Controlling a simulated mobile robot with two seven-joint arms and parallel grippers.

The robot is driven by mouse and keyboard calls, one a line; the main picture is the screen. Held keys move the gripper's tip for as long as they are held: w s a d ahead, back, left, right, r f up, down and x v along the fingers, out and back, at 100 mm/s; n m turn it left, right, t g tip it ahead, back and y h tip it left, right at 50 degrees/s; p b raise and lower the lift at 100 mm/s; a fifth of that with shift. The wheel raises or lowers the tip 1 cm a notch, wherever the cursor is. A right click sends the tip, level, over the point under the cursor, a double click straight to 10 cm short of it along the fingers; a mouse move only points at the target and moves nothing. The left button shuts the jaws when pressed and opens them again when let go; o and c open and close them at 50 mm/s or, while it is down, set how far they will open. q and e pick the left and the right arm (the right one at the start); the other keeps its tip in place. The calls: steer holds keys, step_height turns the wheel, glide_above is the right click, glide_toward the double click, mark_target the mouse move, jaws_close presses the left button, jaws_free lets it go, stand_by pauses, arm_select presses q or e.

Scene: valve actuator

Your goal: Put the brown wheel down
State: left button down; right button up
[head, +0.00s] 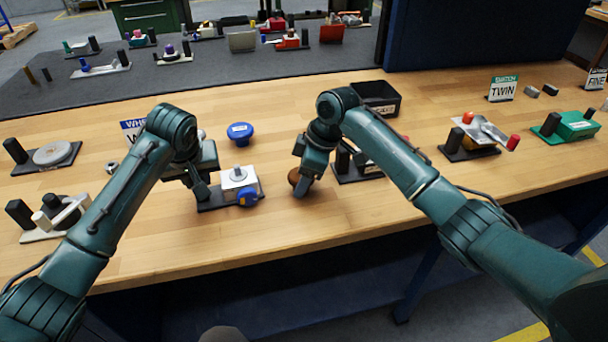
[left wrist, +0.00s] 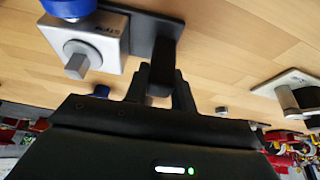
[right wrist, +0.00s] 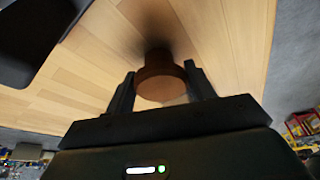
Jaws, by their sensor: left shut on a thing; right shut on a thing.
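The brown wheel (head: 294,177) is at my right gripper (head: 301,188), low over the wooden bench, mostly hidden by the gripper in the head view. In the right wrist view the brown wheel (right wrist: 161,84) sits between the two fingers of the right gripper (right wrist: 160,90), its stub pointing to the bench over a dark shadow. I cannot tell whether it touches the bench. My left gripper (head: 202,190) is shut on the black post (left wrist: 163,70) of the white valve unit (head: 238,178). The unit's square stem (left wrist: 76,66) is bare.
A blue wheel (head: 240,131) lies behind the valve unit. A black bin (head: 378,98) stands behind my right arm. Other units stand at left and right, including a green one (head: 570,126). The bench (head: 270,235) is clear in front of the grippers.

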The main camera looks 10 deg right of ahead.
arm_select(q)
steer(key=shift+a+f, duration=0.2)
steer(key=shift+f, duration=0.05)
arm_select(e)
steer(key=shift+f, duration=0.15)
steer(key=o, duration=1.2)
steer(key=v, duration=1.2)
